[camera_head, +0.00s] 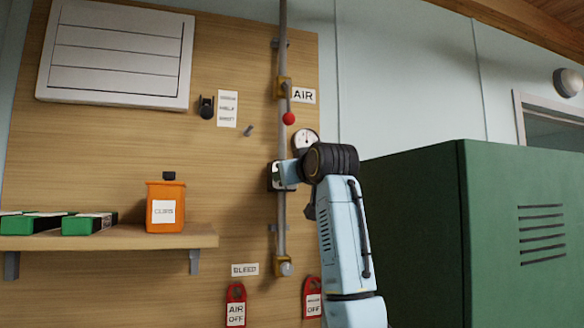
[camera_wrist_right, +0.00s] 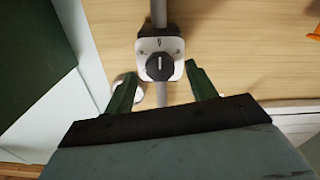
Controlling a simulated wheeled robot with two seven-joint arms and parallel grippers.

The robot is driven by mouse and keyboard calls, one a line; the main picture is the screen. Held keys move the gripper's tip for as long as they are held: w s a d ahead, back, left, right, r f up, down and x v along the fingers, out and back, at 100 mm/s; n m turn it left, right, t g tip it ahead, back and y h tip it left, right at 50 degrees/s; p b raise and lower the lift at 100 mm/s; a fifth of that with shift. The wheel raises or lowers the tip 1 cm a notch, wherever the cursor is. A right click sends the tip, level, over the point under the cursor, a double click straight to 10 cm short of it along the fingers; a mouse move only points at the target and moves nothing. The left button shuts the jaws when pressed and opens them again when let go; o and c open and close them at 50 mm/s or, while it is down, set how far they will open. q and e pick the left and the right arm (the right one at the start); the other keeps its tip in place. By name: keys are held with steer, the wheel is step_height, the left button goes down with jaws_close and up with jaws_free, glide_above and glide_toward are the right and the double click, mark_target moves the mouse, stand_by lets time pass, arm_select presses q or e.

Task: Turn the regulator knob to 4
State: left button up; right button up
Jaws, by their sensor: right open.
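The regulator's black round knob (camera_wrist_right: 160,68) sits on a pale square plate (camera_wrist_right: 174,44) in the right wrist view. A white line on the knob stands about vertical. Small marks show on the plate, too small to read surely. My right gripper (camera_wrist_right: 161,75) is open, its two green fingers apart on either side of the knob, with no clear contact. In the head view my right gripper (camera_head: 287,173) is at the regulator on the pipe and hides most of it. My left gripper is not in view.
A grey vertical pipe (camera_head: 283,225) runs down the wooden board. A gauge (camera_head: 306,139) and a red ball (camera_head: 289,118) are above the regulator. A shelf (camera_head: 130,238) with an orange container (camera_head: 165,207) is at left. A green cabinet (camera_head: 420,215) stands at right.

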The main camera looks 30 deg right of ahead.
steer(key=shift+w+d, duration=0.1)
steer(key=shift+w, duration=0.35)
steer(key=c, duration=1)
